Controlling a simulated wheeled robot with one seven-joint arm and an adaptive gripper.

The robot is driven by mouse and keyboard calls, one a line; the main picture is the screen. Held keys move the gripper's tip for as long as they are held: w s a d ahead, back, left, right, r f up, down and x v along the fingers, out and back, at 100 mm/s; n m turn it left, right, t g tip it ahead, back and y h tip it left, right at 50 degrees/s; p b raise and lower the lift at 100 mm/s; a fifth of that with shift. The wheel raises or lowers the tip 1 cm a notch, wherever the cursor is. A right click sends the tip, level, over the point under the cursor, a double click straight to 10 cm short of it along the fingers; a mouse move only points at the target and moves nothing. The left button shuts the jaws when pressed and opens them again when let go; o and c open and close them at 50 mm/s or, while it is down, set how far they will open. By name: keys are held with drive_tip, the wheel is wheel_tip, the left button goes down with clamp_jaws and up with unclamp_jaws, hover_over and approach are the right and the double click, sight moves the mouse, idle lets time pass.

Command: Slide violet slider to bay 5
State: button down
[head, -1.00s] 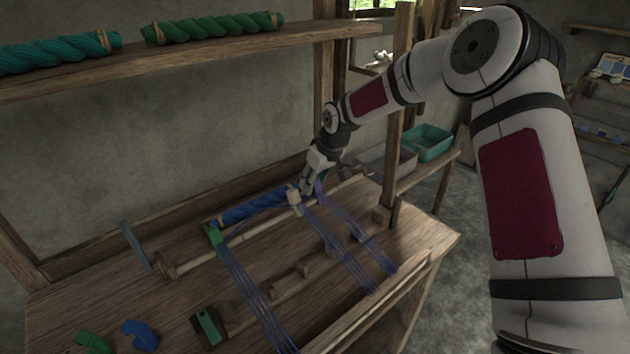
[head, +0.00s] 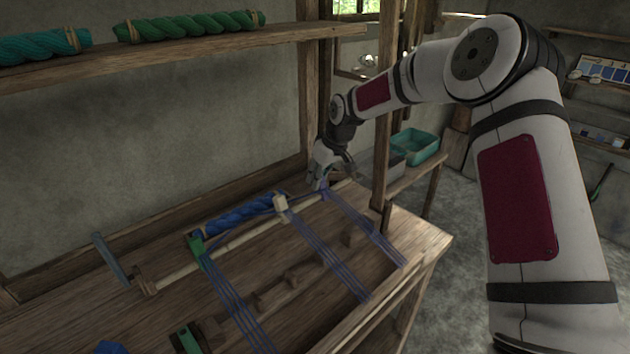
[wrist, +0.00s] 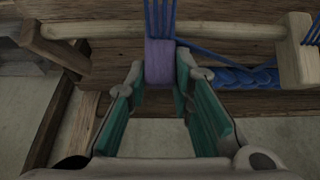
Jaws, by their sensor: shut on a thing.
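The violet slider (wrist: 159,62) sits on the pale rail (wrist: 105,31), with blue threads running up from it in the wrist view. My gripper (wrist: 161,78) is shut on the violet slider, its green-padded fingers on either side of it. In the head view my gripper (head: 321,183) is at the far right part of the rail, and its fingers mostly hide the slider. The cream slider (head: 281,206) stands apart on the rail to the left, and also shows at the right edge of the wrist view (wrist: 299,50). A green slider (head: 196,245) is farther left.
A thick blue rope (head: 238,217) lies behind the rail. A wooden end bracket (wrist: 52,46) stands left of the violet slider in the wrist view. A wooden post (head: 384,140) rises right of my gripper. Blue threads (head: 325,258) cross the bench toward its front.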

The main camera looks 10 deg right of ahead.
drive_tip(key=c, duration=1.4)
unclamp_jaws()
wheel_tip(320, 180, up, 10)
drive_tip(key=shift+f, duration=0.1)
